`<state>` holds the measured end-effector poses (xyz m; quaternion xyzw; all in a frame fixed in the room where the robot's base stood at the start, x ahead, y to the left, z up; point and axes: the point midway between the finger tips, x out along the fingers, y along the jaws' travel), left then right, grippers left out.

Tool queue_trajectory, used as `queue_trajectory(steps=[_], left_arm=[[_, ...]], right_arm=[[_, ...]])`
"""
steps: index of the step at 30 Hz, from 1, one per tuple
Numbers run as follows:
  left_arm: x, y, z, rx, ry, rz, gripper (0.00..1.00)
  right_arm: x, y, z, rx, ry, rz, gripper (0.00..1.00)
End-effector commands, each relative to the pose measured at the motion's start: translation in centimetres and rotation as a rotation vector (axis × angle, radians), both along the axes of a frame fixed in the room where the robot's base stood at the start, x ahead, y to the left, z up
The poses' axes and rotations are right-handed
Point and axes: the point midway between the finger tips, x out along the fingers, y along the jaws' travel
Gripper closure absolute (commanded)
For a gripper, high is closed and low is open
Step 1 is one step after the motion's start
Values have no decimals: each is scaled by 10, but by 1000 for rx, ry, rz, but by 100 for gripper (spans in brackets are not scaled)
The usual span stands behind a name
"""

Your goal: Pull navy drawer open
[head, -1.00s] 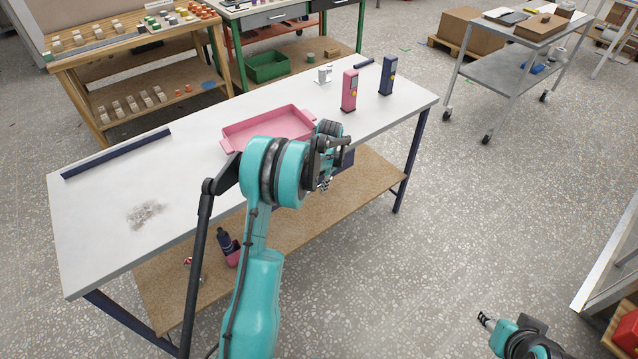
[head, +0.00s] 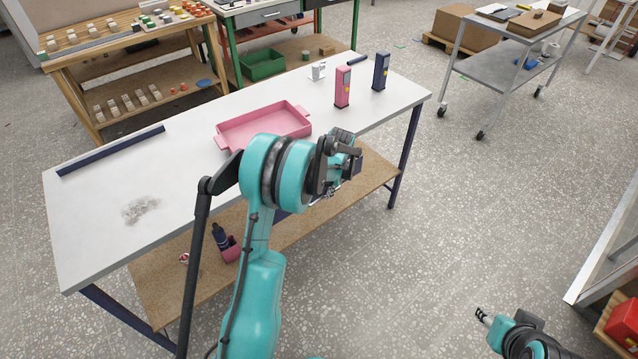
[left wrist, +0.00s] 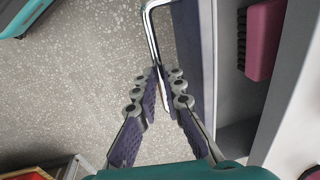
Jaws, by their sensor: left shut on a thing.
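The navy drawer shows as a navy front panel (left wrist: 190,45) in the left wrist view, with a grey gap (left wrist: 229,75) between it and the table edge, so it stands partly open. A bent chrome handle (left wrist: 153,35) is fixed to its front. My left gripper (left wrist: 164,84) is shut on the handle, one finger on each side of it. In the head view my left gripper (head: 338,160) hides most of the drawer at the table's front edge. My right gripper (head: 481,314) is low at the right, away from the table; its finger opening is unclear.
The white tabletop (head: 100,215) carries a pink tray (head: 262,130), a pink dispenser (head: 343,87), a navy dispenser (head: 381,71) and a navy bar (head: 110,150). A dark bottle (head: 220,237) is on the lower shelf. The floor in front is clear.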

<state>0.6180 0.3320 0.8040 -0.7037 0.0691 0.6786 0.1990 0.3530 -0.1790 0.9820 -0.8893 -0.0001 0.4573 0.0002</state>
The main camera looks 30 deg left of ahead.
Motion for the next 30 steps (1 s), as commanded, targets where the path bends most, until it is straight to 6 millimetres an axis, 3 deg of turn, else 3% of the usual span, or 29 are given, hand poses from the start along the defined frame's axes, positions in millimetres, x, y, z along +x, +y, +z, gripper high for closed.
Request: queue_trajectory(steps=[6, 15, 21, 30], left_arm=[[-23, -58, 0, -1, 0, -6, 100], [-51, -123, 0, -1, 0, -4, 100], [-62, -151, 0, 0, 1, -3, 100], [-69, -166, 0, 0, 0, 0, 100]], right_arm=[[0, 0, -1, 0, 0, 0, 60], [0, 0, -3, 0, 0, 0, 60], [0, 0, -4, 0, 0, 0, 60], [0, 0, -4, 0, 0, 0, 60]])
